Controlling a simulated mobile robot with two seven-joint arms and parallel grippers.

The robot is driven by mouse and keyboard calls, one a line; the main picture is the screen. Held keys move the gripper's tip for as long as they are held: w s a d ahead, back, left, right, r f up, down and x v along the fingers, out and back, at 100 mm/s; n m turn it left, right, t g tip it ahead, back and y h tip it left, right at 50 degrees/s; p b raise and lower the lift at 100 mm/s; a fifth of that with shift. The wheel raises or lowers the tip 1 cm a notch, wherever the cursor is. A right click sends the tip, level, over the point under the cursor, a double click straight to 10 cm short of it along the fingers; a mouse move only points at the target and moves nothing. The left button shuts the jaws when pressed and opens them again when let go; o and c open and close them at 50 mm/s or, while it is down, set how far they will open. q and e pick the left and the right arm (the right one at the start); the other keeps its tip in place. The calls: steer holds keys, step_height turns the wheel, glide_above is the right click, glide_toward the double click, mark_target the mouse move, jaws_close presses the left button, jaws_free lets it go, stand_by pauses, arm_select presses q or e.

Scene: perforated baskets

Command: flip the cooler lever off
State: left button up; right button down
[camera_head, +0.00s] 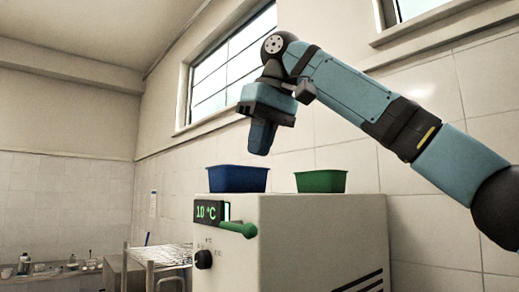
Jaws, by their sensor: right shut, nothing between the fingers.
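The cooler (310,235) is a large pale box with dark vent slots at its lower right. A green lever (238,229) with a round knob end sticks out from its front upper corner, pointing right, just beside a lit green "10 °C" display (207,212). My right gripper (261,149) points down, shut and empty, in the air above the cooler top and above the lever, apart from both. My left gripper is not in view.
A blue basket (238,180) and a green basket (321,182) stand on the cooler top. A black dial (203,259) is below the display. A metal rack (160,256) stands at the left. Windows and tiled walls are behind.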

steer(key=p, duration=0.1)
glide_toward(244, 227)
steer(key=w+a+f, duration=0.2)
steer(key=w+f, duration=0.2)
steer(key=f, duration=0.1)
steer(key=shift+w+f, duration=0.15)
steer(key=shift+f, duration=0.3)
